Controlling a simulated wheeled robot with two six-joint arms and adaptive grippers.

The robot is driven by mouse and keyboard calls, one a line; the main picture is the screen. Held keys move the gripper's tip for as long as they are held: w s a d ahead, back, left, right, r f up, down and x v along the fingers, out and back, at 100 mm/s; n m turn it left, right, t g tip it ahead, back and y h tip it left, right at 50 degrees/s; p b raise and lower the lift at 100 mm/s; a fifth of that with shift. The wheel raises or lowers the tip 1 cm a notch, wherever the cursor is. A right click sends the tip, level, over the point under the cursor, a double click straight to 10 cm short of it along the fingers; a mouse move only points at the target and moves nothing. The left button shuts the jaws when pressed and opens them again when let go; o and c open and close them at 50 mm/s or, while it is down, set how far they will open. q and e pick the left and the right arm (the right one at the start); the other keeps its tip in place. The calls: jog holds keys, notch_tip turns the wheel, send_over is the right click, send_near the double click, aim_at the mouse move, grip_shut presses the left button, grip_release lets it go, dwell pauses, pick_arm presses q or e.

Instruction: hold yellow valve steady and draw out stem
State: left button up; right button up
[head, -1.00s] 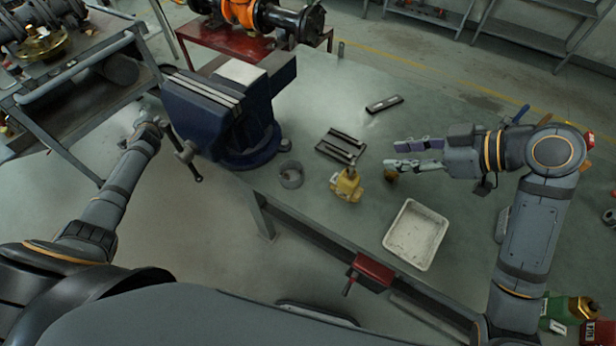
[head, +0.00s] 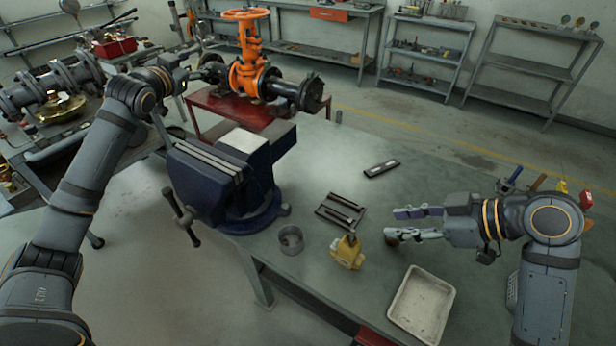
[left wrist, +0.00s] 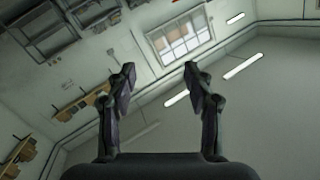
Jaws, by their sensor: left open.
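The small yellow valve (head: 347,252) stands on the workbench in the head view, near its front edge. A short stem part shows at its top; its detail is too small to tell. My right gripper (head: 392,223) is to the right of the valve, apart from it, with its fingers spread and pointing left. My left gripper (head: 203,75) is raised at the upper left, far from the valve. The left wrist view shows its two fingers (left wrist: 158,80) apart with nothing between them.
A blue vise (head: 215,180) stands on the bench's left side. A round metal cup (head: 291,240), a dark tray with rods (head: 324,213) and a white tray (head: 398,316) surround the valve. A larger orange valve (head: 247,73) on a red stand is behind.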

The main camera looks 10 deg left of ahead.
pick_arm(q)
jog(key=s+d+g+h, duration=0.15)
jog(key=d+h, duration=0.25)
jog(key=d, duration=0.4)
jog(key=s+d+n+g+h, duration=0.1)
jog(key=s+d+h, duration=0.25)
jog(key=d, duration=0.35)
jog(key=s+d+g+h, duration=0.1)
jog(key=s+d+h, duration=0.1)
jog(key=d+h, duration=0.45)
jog(key=s+d+r+g+h, duration=0.4)
jog(key=s+d+g+h, duration=0.4)
jog(key=s+d, duration=0.6)
jog(key=s+d+f+n+g, duration=0.1)
jog(key=s+f+n+g, duration=0.2)
jog(key=s+f, duration=0.1)
jog(key=n+t+y, duration=0.4)
jog(key=n+t, duration=0.1)
jog(key=n, duration=1.8)
send_near(345, 240)
jog(key=d, duration=0.1)
jog(key=x, duration=1)
jog(key=shift+w+d+r, duration=0.1)
jog(key=shift+d+r, duration=0.1)
jog(key=shift+r, duration=0.1)
grip_shut()
